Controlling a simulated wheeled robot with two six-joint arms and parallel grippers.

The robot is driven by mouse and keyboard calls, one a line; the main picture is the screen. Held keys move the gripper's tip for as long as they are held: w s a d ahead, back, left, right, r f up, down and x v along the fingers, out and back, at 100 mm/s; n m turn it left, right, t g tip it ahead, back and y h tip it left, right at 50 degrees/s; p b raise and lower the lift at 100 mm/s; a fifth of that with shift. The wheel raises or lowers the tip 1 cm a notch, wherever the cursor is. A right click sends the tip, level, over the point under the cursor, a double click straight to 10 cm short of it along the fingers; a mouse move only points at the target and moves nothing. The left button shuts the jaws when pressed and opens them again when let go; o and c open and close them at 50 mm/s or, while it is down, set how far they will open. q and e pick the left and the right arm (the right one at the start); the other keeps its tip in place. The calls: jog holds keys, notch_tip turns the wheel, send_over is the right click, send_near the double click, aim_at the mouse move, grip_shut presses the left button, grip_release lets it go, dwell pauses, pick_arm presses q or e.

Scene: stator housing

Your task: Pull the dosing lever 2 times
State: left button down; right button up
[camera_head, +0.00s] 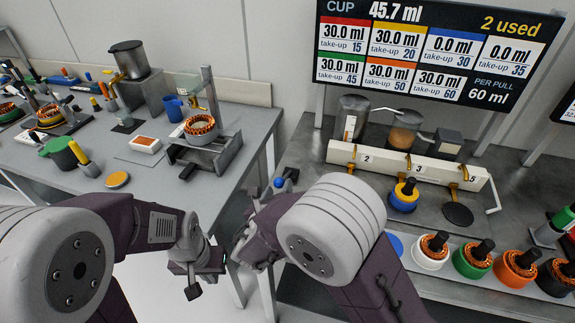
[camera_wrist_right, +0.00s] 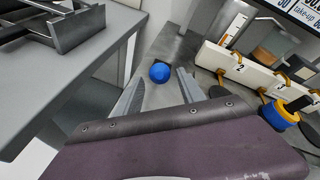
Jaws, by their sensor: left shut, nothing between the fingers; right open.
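A blue ball knob (camera_head: 279,182), seemingly the dosing lever's end, shows at the left end of the right bench. Its stem is mostly hidden by my right arm. In the right wrist view the knob (camera_wrist_right: 159,72) appears between the two open fingers of my right gripper (camera_wrist_right: 160,82); I see no contact. In the head view my right gripper (camera_head: 269,189) reaches up to the knob. My left gripper (camera_head: 193,291) is shut and empty, low in front of the left bench. The display (camera_head: 430,45) reads CUP 45.7 ml, 2 used, per pull 60 ml.
A white numbered manifold (camera_head: 400,166) with brass nozzles stands right of the knob. A blue-yellow stator (camera_head: 405,197) and a black disc (camera_head: 457,215) sit below it. Several coloured stators line the front. The left bench (camera_head: 235,125) holds tools; a gap separates the benches.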

aim_at(285, 177)
jog(key=shift+s+a+r, duration=0.15)
jog(key=shift+s+r, duration=0.2)
jog(key=shift+s, duration=0.1)
jog(key=x, duration=0.9)
jog(key=shift+w+f, duration=0.1)
grip_shut()
dwell(0.8)
